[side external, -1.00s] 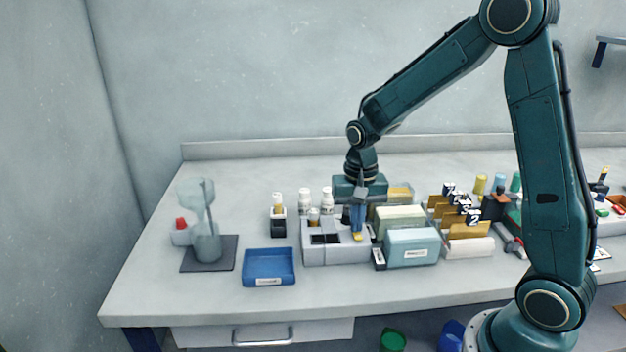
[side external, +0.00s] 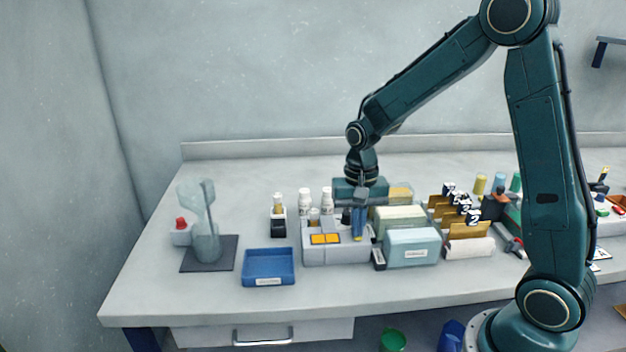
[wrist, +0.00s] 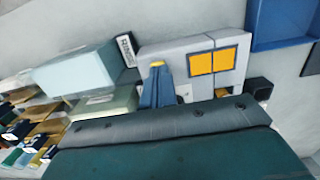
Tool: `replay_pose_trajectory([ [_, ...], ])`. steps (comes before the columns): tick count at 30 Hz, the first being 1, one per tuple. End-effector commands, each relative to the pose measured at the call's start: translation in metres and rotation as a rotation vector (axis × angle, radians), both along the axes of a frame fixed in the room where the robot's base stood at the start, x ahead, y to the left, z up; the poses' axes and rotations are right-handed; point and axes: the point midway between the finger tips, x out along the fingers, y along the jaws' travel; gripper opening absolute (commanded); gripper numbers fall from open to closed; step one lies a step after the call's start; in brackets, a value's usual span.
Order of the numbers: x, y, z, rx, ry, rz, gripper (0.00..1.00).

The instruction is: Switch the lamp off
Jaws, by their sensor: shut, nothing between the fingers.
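A grey box (side external: 336,256) stands at the middle of the bench with two square windows (side external: 325,239) in its top. Both windows glow orange, and they also show in the wrist view (wrist: 212,61). I take this box to be the lamp. My gripper (side external: 358,238) points down over the right part of the box, to the right of the windows. Its blue fingers are shut and hold nothing.
A blue tray (side external: 268,281) lies left of the box. Farther left are a glass vessel (side external: 206,244) on a dark plate and a red button (side external: 181,223). White bottles (side external: 304,200) stand behind the box. Pale boxes (side external: 412,252) crowd its right side. The bench front is clear.

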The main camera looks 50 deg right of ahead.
Motion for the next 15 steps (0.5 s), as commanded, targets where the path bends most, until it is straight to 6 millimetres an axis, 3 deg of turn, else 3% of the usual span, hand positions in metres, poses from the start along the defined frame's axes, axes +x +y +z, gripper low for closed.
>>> replay_pose_trajectory([
  [15, -0.0020, 0.0005, 0.0024, 0.001, 0.005, -0.001, 0.00],
])
